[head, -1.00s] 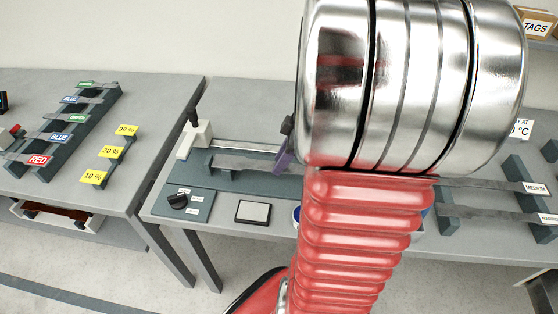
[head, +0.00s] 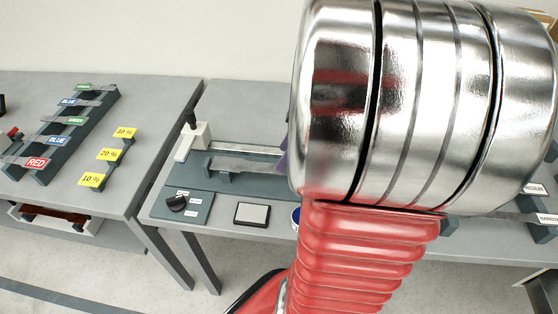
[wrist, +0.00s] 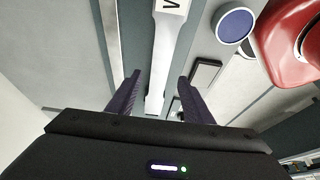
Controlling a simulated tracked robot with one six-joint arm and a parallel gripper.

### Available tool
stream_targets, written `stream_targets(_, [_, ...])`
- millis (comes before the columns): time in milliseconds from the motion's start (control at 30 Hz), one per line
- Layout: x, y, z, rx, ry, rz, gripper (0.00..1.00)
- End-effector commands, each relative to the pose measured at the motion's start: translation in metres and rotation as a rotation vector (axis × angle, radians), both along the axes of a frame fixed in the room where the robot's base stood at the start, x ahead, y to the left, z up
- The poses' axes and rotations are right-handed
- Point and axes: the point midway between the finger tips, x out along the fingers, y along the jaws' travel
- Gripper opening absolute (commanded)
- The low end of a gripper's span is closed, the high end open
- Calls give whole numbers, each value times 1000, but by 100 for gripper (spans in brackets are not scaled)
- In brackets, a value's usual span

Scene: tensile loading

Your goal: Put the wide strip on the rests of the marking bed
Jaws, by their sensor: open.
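The wide strip (wrist: 156,88) is pale, with a partly visible label starting with "W" in the wrist view. It runs lengthwise between the two purple fingers of my gripper (wrist: 159,76), which are open with a gap on each side of it. The marking bed (head: 232,186) is a grey-green base on the middle table, with a pale bar along its back, dark upright rests and a knob. My arm hides its right part in the head view. Contact between strip and rests cannot be made out clearly.
A dark-framed pad (head: 252,214) and a blue round container (wrist: 235,25) sit in front of the bed. Strips labelled medium and narrow lie at the right, partly behind my arm. The left table holds a rack (head: 75,135) of colour-labelled strips and yellow percentage tags (head: 108,154).

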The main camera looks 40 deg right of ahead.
Motion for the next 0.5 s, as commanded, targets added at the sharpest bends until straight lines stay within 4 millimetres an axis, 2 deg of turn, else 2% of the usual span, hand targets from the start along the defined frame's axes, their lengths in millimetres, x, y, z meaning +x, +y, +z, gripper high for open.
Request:
stream_targets(300, [-17,-14,52,-2,-1,-2,47])
stream_targets(500, [-23,-18,69,0,0,-1,47])
